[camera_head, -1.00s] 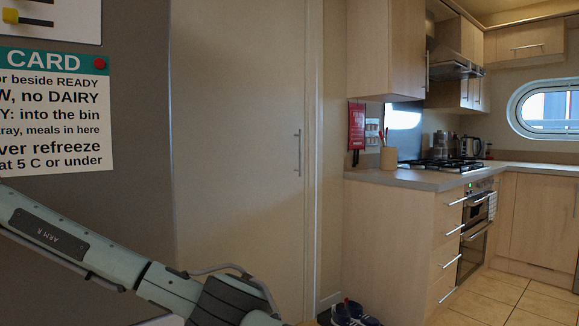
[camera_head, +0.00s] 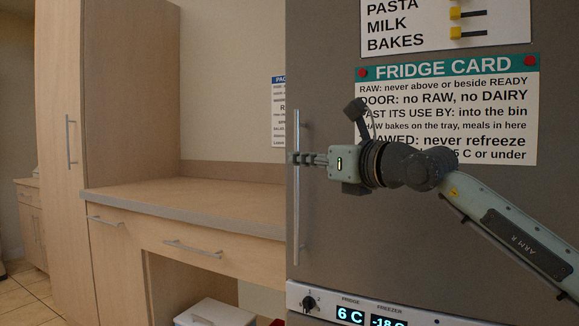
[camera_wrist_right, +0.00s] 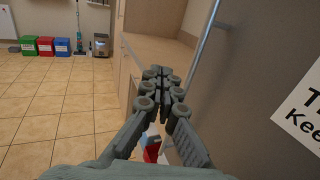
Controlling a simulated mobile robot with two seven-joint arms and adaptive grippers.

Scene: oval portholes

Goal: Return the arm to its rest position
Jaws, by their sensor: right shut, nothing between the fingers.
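My right arm (camera_head: 505,232), marked ARM R, comes in from the right across the front of the grey fridge (camera_head: 420,230). My right gripper (camera_head: 296,158) is shut and empty, its fingertips pointing left at the upright fridge handle (camera_head: 296,215). In the head view the fingers overlap the handle; whether they touch it I cannot tell. In the right wrist view the closed fingers (camera_wrist_right: 163,76) show, with the handle (camera_wrist_right: 204,48) to their right and a gap between. The fridge door looks shut. My left gripper is not in view.
A wooden counter (camera_head: 180,199) with drawers stands left of the fridge, beside a tall cabinet (camera_head: 60,130). A white box (camera_head: 207,313) sits below it. The wrist view shows open tiled floor (camera_wrist_right: 65,100) and green, red and blue bins (camera_wrist_right: 45,46) at the back.

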